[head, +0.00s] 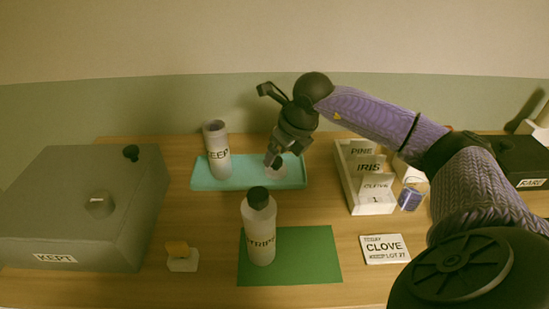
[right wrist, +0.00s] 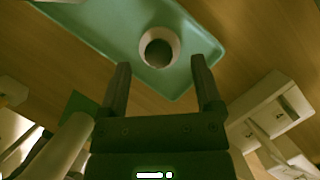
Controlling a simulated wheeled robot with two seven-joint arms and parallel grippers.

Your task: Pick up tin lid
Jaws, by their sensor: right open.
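A pale round piece with a dark round centre, which I take for the tin lid (right wrist: 174,47), lies on the teal tray (right wrist: 100,27). It shows between and beyond my right fingertips in the right wrist view. In the head view it is a pale patch (head: 292,168) on the tray, partly hidden by the gripper. My right gripper (head: 274,160) points down over the tray's right half. In the right wrist view its fingers (right wrist: 161,75) are spread apart with nothing held. A pale tin marked KEEP (head: 217,158) stands at the tray's left. My left gripper is not in view.
A dark-capped bottle (head: 259,232) stands on a green mat (head: 315,262) in front of the tray. A card rack (head: 369,205) and a CLOVE card (head: 385,249) are at right. A grey KEPT box (head: 60,215) fills the left. A small yellow-topped block (head: 183,264) lies at front.

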